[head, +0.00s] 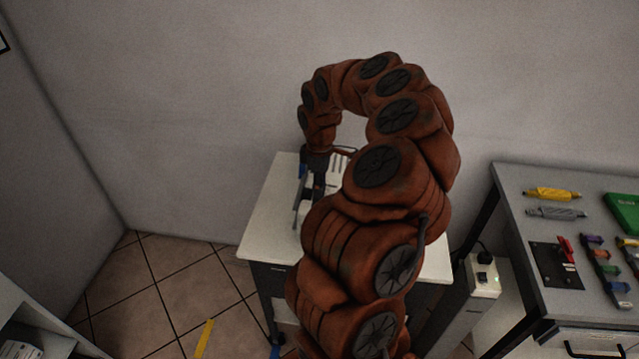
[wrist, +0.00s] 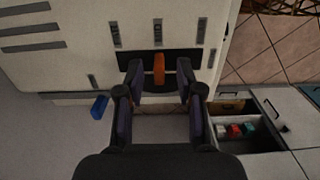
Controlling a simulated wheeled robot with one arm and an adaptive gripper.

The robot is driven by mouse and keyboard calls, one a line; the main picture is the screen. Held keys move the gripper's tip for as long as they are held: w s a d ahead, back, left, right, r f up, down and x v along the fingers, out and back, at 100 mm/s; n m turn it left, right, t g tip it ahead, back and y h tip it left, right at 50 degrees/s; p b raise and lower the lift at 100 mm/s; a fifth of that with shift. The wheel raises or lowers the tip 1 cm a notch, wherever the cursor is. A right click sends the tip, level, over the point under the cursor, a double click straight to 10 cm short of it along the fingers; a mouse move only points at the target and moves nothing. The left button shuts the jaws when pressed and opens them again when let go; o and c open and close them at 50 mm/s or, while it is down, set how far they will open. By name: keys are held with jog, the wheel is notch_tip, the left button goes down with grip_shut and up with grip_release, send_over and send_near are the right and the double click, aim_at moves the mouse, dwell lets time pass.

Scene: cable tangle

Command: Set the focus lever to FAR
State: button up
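A pale device (wrist: 75,50) with dark slots fills the upper left of the wrist view. An orange lever (wrist: 158,68) stands on a black strip on it. I take this as the focus lever; no NEAR or FAR label is readable. My gripper (wrist: 160,78) is open, its two dark fingers on either side of the lever with gaps, seemingly not touching it. In the head view my gripper (head: 308,190) points down over the white table (head: 262,215), and my arm hides much of the device.
A blue piece (wrist: 99,106) sticks out at the device's near edge. An open compartment with small coloured items (wrist: 236,130) lies at lower right. In the head view a grey workbench (head: 515,185) with tools stands at right, and a white power box (head: 484,278) sits between it and the table.

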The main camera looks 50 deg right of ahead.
jog(key=shift+f, duration=0.35)
jog(key=shift+c, duration=0.4)
grip_shut()
